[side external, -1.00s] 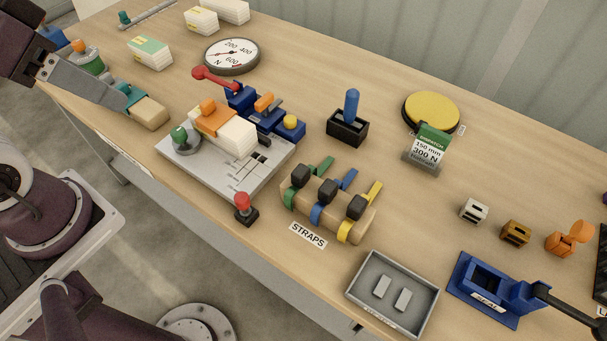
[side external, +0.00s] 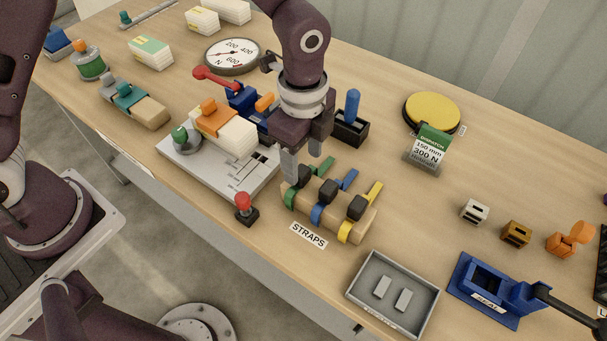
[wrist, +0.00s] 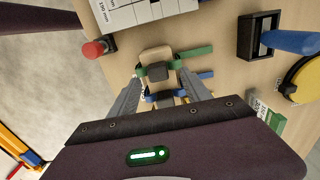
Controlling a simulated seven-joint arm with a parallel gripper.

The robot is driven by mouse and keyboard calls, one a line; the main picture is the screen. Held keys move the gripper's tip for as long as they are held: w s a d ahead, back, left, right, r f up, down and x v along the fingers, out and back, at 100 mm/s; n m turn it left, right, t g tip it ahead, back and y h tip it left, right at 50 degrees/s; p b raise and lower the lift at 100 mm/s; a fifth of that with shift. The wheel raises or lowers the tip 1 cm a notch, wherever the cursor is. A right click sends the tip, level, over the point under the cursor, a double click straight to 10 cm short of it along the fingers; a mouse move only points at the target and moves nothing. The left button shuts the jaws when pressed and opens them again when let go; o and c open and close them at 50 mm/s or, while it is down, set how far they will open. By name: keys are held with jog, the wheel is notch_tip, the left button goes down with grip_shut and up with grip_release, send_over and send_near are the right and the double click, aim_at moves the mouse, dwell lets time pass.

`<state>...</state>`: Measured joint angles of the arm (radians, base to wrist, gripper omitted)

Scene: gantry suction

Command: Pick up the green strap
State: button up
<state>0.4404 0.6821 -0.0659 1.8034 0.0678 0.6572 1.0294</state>
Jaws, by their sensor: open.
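The green strap (side external: 289,197) is wrapped around the left end of a rounded wooden block (side external: 337,222), its loose tail pointing back; its black buckle sits on top, partly hidden by my gripper in the side view. The wrist view shows the green strap's tail (wrist: 196,52) and the black buckle (wrist: 160,70). My gripper (side external: 303,172) is open and points down at that end of the block. In the wrist view my gripper (wrist: 160,86) has a finger on either side of the block. I cannot tell whether the fingers touch anything.
A blue strap (side external: 317,214) and a yellow strap (side external: 345,232) sit beside it on the block. A red-knobbed post (side external: 243,207) stands close left. A blue-handled box (side external: 350,127) stands behind; a grey tray (side external: 367,306) lies in front right.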

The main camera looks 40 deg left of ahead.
aim_at(301, 171)
notch_tip(301, 171, down, 4)
jog(key=shift+s+a+r, duration=0.1)
jog(key=shift+s, duration=0.05)
grip_shut()
jog(key=r, duration=0.6)
jog(key=a+r, duration=0.1)
jog(key=r, duration=0.3)
jog(key=shift+w, duration=0.25)
jog(key=a+r, duration=0.2)
jog(key=a, duration=0.8)
jog(key=w+a+r, duration=0.1)
jog(key=a+r, duration=0.2)
jog(key=a, duration=0.8)
jog(key=shift+w+a+r, duration=0.2)
jog(key=shift+a, duration=0.05)
